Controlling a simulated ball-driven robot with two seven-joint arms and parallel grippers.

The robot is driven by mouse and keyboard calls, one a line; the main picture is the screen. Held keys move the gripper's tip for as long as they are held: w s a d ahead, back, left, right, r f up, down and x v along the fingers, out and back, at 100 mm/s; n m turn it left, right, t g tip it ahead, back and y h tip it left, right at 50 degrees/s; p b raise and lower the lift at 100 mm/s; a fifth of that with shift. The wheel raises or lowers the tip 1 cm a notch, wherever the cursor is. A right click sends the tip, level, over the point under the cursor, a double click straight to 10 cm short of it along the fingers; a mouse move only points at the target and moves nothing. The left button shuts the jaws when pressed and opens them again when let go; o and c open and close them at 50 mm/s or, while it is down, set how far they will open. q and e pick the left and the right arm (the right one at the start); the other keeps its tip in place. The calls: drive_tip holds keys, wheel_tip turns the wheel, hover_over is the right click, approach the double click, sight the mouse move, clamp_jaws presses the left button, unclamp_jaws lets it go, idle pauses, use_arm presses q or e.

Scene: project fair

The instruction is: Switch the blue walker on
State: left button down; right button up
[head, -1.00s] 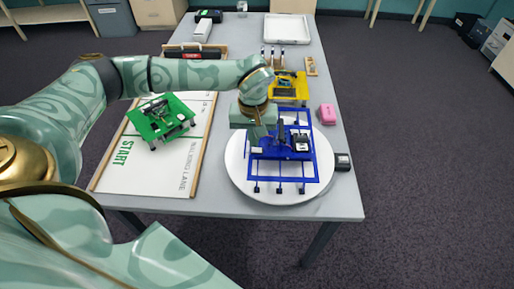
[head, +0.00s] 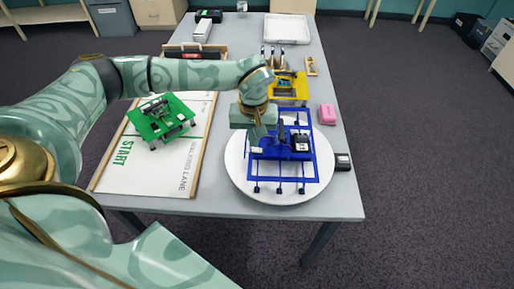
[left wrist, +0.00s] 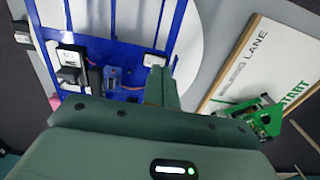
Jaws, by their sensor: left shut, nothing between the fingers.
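The blue walker (head: 272,154), an open blue frame with several legs, stands on a round white disc (head: 236,172) on the table. A black-and-white box sits on its right part in the head view. My left gripper (head: 257,148) is shut and empty, pointing down at the walker's left part. In the left wrist view, the blue walker (left wrist: 120,52) fills the upper left, with dark boxes, wires and a small white-topped part (left wrist: 155,61) just beyond the shut fingers (left wrist: 162,84). I cannot tell whether the fingers touch it. The switch is not clearly visible. My right gripper is out of view.
A green walker (head: 160,120) stands on the white walking-lane board (head: 150,175) at left. A yellow walker (head: 290,92) stands behind the disc. A pink block (head: 327,114) and small dark box (head: 342,161) lie to the right. A white tray (head: 287,28) is at the back.

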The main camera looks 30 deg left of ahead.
sight(254, 150)
use_arm(q)
drive_tip(key=shift+f+b, duration=0.4)
drive_tip(key=shift+f, duration=0.6)
idle(0.8)
drive_tip(key=shift+s, duration=0.1)
wheel_tip(254, 150, up, 7)
drive_tip(key=p, duration=0.6)
drive_tip(key=shift+r, duration=0.15)
drive_tip(key=shift+d, duration=0.1)
